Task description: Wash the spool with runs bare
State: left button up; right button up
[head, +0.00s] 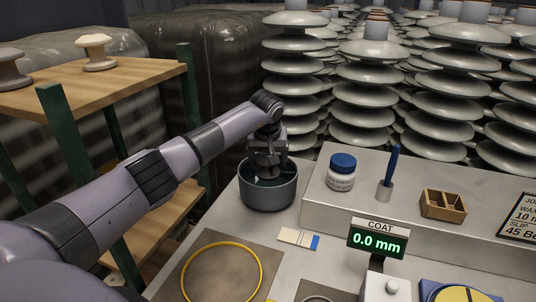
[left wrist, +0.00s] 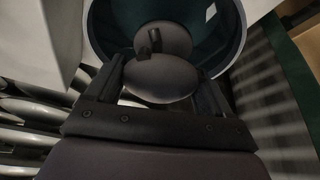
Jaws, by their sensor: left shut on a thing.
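A dark round pot (head: 268,195) stands on the grey bench in the head view, and its wall also shows in the left wrist view (left wrist: 232,35). My left gripper (head: 268,160) points down into the pot's mouth. It is shut on a grey spool (left wrist: 160,77), whose round flanges show between the fingers in the left wrist view. The spool is at or inside the pot's mouth; its lower part and any liquid are hard to make out. Two other spools, a cream one (head: 96,55) and a grey one (head: 11,72), stand on the wooden shelf. My right gripper is out of view.
On the bench's raised ledge are a blue-capped jar (head: 342,172), a blue pen in a holder (head: 386,185) and a wooden box (head: 443,205). In front are a test strip (head: 298,239), a COAT display (head: 377,239) reading 0.0 mm and a yellow ring (head: 222,243). Insulator stacks (head: 375,97) fill the back.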

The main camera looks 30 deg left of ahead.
aim_at(268, 170)
pick_arm(q)
jog(key=shift+f+b, duration=1.45)
jog(key=shift+f, duration=1.3)
jog(key=shift+r, duration=0.1)
dwell(1.6)
jog(key=shift+r+p, duration=4.1)
jog(key=shift+r, duration=1.15)
